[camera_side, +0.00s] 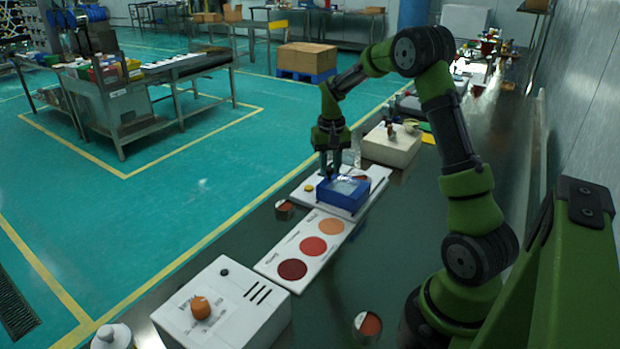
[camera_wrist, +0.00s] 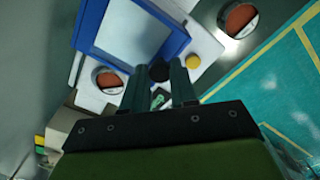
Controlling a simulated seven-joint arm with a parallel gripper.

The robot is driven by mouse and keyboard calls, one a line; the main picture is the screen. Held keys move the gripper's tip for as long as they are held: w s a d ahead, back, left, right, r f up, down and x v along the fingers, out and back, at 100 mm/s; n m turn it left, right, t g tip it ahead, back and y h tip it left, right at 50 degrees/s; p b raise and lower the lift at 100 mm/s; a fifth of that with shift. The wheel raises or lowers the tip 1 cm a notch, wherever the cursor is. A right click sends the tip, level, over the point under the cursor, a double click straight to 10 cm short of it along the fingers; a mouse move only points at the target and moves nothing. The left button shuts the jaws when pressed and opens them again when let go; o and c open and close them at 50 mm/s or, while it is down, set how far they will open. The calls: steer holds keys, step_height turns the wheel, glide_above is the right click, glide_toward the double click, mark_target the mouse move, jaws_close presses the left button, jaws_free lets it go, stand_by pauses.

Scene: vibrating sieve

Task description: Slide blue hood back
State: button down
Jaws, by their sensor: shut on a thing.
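The blue hood (camera_side: 343,203) sits on a white base plate (camera_side: 306,199) on the dark bench and has a pale, see-through top. My gripper (camera_side: 330,176) points down at the hood's far-left edge. In the wrist view my gripper (camera_wrist: 160,76) has its two fingers on either side of the knob and is shut on it. The fingers partly hide the knob.
A yellow button (camera_wrist: 193,62) is beside the hood. A white card with three coloured discs (camera_side: 312,246) lies in front. A white box with an orange knob (camera_side: 235,310) stands nearer, and another white box (camera_side: 390,150) stands behind. A round cup (camera_wrist: 239,19) is close by.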

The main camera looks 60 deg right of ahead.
steer(key=shift+a, duration=0.3)
steer(key=c, duration=1.3)
jaws_free()
steer(key=o, duration=0.4)
steer(key=shift+d, duration=0.1)
step_height(320, 180, up, 17)
steer(key=shift+f, duration=0.1)
